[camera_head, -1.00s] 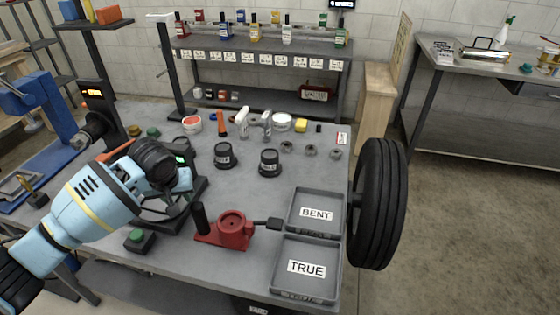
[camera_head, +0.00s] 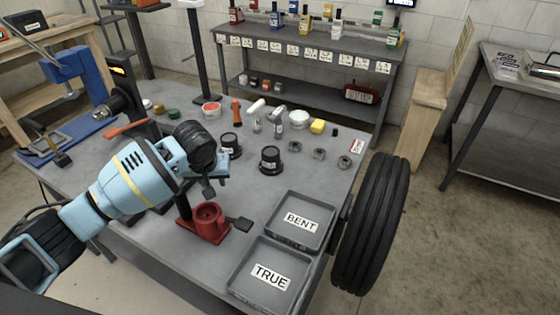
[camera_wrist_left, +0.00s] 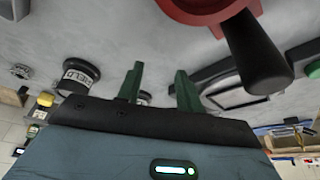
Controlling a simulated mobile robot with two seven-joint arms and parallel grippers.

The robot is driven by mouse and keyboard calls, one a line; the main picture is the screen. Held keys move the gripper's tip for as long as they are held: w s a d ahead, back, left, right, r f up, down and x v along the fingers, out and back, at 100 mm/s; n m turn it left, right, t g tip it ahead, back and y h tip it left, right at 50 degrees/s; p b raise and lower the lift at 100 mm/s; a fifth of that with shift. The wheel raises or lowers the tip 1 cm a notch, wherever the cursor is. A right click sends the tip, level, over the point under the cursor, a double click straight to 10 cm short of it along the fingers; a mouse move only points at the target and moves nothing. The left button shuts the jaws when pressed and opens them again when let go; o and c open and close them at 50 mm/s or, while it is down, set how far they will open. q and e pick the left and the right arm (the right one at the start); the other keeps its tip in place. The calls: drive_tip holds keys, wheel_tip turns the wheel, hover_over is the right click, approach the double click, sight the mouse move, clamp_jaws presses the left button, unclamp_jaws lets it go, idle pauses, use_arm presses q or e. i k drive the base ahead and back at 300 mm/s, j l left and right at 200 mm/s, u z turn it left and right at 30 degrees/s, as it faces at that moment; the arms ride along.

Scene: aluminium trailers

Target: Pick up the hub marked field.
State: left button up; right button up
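Two black hubs with white labels stand upright on the grey workbench (camera_head: 150,237). The hub marked FIELD (camera_wrist_left: 80,75) is readable in the left wrist view, left of my fingers. By its place beside the metal nuts, it is the right-hand hub (camera_head: 270,160) in the head view, where its label is too small to read. The other hub (camera_head: 231,146) stands to its left and is partly hidden behind my fingers in the wrist view. My left gripper (camera_head: 209,187) is above the bench, left of the field hub. Its green fingers (camera_wrist_left: 158,90) are apart and empty. My right gripper is out of view.
A red fixture (camera_head: 209,222) with a black handle stands close to the left gripper. The BENT tray (camera_head: 328,226) and TRUE tray (camera_head: 237,283) lie at the front right, beside a black tyre (camera_head: 372,225). Metal nuts (camera_head: 319,154) lie right of the field hub.

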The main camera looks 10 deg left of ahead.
sight(268, 166)
drive_tip(key=i+l+u, duration=0.1)
drive_tip(key=l, duration=0.5)
drive_tip(key=i+l+u, duration=0.35)
drive_tip(key=i+l, duration=0.2)
drive_tip(key=l, duration=0.25)
